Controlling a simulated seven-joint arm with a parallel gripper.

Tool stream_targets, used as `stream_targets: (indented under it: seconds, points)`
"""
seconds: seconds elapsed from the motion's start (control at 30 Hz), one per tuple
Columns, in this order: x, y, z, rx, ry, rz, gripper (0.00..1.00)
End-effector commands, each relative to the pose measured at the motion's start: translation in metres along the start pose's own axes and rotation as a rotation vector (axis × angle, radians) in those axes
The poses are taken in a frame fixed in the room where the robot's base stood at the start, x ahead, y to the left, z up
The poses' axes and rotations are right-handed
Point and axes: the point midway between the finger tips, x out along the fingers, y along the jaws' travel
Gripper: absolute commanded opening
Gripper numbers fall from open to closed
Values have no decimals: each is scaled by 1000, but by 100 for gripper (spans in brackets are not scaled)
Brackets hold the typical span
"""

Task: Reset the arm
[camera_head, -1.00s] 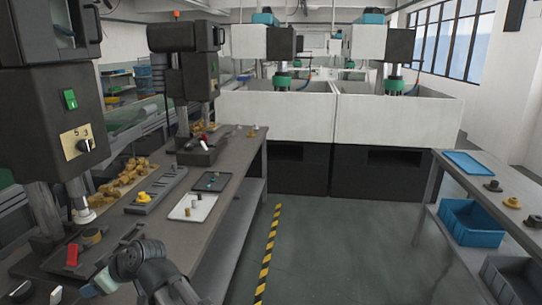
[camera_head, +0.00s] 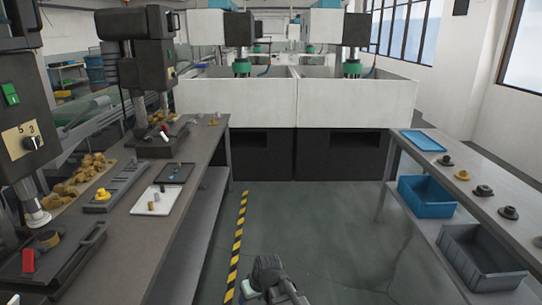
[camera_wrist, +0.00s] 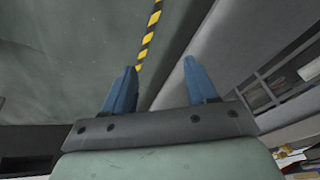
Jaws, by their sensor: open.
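My gripper (camera_wrist: 160,88) shows in the wrist view with its two blue fingers spread apart and nothing between them. Beyond the fingers lie the grey floor and the yellow-black floor stripe (camera_wrist: 150,30). In the head view my arm shows low at the bottom middle, over the aisle floor; the fingers cannot be made out there. It is apart from the left workbench (camera_head: 150,245) and from the right shelf.
The left bench carries a white tray (camera_head: 170,203), a dark tray (camera_head: 174,172) and brown parts (camera_head: 85,170). The right shelf holds blue (camera_head: 428,205) and grey (camera_head: 490,243) bins below several round parts. White tanks (camera_head: 235,100) stand ahead. The aisle floor (camera_head: 330,220) is clear.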

Motion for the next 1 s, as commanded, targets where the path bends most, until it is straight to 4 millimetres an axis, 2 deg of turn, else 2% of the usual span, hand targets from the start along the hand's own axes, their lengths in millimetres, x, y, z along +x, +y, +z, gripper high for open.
stream_targets:
  seconds: [0.03, 0.2, 0.3, 0.43, 0.7, 1.0]
  points:
    - [4, 23, 19, 50, -27, 21, 57]
    - [12, 86, 75, 211, -110, 91, 57]
    - [15, 114, 106, 293, -153, 125, 57]
    - [16, 141, 140, 378, -197, 160, 57]
    - [16, 178, 197, 518, -269, 215, 57]
    - [49, 164, 239, 526, -356, 191, 57]
